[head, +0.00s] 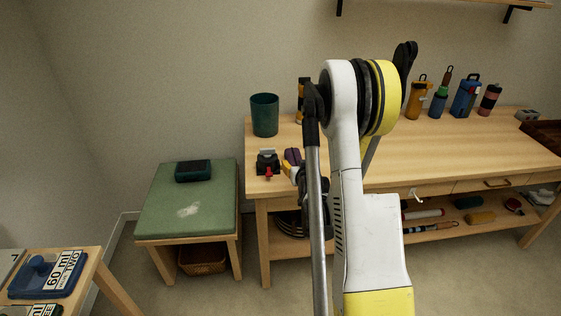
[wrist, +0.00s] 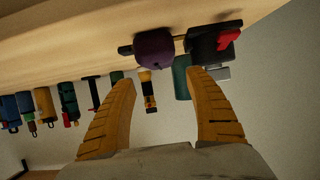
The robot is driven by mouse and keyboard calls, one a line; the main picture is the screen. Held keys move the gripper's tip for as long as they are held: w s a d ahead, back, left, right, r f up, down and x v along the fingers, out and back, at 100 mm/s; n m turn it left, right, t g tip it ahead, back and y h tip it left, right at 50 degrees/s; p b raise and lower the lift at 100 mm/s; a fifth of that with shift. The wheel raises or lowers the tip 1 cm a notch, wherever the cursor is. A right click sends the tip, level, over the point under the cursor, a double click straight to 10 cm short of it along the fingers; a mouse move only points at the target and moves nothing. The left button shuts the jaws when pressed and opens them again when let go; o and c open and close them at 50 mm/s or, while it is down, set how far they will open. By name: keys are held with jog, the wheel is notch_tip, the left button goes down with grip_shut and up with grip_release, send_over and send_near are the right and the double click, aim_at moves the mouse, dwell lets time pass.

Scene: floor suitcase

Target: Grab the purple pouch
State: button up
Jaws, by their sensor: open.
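The purple pouch (head: 292,156) is a small rounded purple shape near the left end of the wooden workbench, partly hidden by my arm. In the wrist view the purple pouch (wrist: 154,48) is just past and above the gap between my fingertips, against the wooden top. My gripper (wrist: 160,78) has its two yellow fingers spread apart with nothing between them. In the head view my gripper (head: 289,170) is mostly hidden behind my arm, close to the pouch.
A black object with a red part (head: 268,163) sits close beside the pouch, and a dark green cup (head: 265,115) stands behind. Several bottles (head: 464,97) stand at the bench's back right. A green-topped stool (head: 187,208) with a dark case (head: 193,171) is left.

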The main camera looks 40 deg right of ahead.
aim_at(295, 158)
jog(key=p+x, duration=0.1)
jog(key=x, duration=0.3)
jog(key=shift+w+d+f+p, duration=0.1)
jog(key=shift+w+d+p, duration=0.05)
jog(key=shift+d+p, duration=0.2)
jog(key=b+x, duration=0.2)
jog(key=x, duration=0.2)
jog(key=shift+w+f+b, duration=0.2)
jog(key=shift+f+b, duration=0.1)
jog(key=shift+w+d, duration=0.25)
jog(key=shift+w, duration=0.2)
jog(key=c, duration=0.9)
